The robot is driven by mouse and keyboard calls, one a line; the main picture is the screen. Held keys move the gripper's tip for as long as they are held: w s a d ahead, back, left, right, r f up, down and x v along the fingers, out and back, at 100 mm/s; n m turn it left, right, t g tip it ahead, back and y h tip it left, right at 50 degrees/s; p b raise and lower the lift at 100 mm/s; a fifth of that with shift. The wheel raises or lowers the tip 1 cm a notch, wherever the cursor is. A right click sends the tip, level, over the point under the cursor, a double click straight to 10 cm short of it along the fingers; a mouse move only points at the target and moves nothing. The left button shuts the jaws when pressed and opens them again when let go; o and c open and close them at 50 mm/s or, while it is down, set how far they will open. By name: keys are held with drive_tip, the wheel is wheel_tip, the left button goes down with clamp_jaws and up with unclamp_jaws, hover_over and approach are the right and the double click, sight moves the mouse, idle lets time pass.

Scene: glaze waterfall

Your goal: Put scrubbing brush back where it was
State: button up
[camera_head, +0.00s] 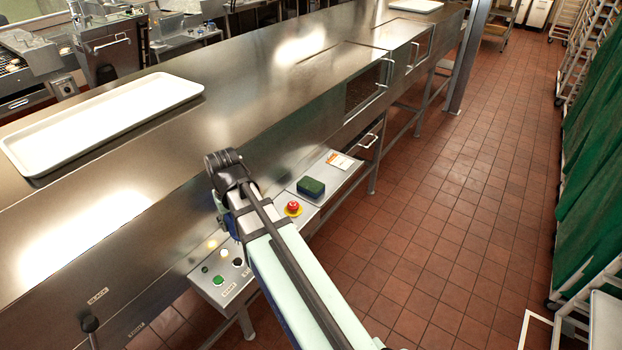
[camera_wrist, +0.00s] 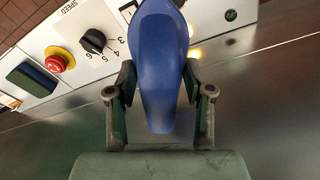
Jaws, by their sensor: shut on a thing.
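The scrubbing brush shows in the wrist view as a smooth blue body (camera_wrist: 162,60), long and rounded, running from the top edge down between the fingers. I take this to be the brush; its bristles do not show. My gripper (camera_wrist: 160,82) is shut on it, one finger on each side. The brush is held in front of the control panel (camera_wrist: 75,35) and the steel face. In the head view my arm hides the gripper, and I cannot make out the brush clearly there.
The panel carries a red emergency button (camera_head: 292,207), a dial (camera_wrist: 93,41) and several small buttons. A dark green block (camera_head: 311,187) and a card (camera_head: 340,161) lie on the ledge. A white tray (camera_head: 100,112) lies on the steel counter (camera_head: 245,95).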

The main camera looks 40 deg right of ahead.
drive_tip(key=w+d+r+n+b, duration=0.1)
drive_tip(key=w+d+r, duration=0.3)
drive_tip(key=d, duration=1.1)
drive_tip(key=w+d+r+n+b, duration=0.15)
drive_tip(key=w+d, duration=0.45)
drive_tip(key=d, duration=0.8)
drive_tip(key=w+d+r+n+b, duration=0.15)
drive_tip(key=w+d+r, duration=0.3)
drive_tip(key=d, duration=1.05)
drive_tip(key=f+p, duration=0.1)
drive_tip(key=f, duration=0.5)
drive_tip(key=f+p, duration=0.2)
drive_tip(key=f, duration=0.5)
drive_tip(key=f+p, duration=0.2)
drive_tip(key=f, duration=0.5)
drive_tip(key=shift+w+f, duration=0.25)
drive_tip(key=shift+f, duration=0.1)
drive_tip(key=shift+f, duration=0.1)
drive_tip(key=o, duration=1.1)
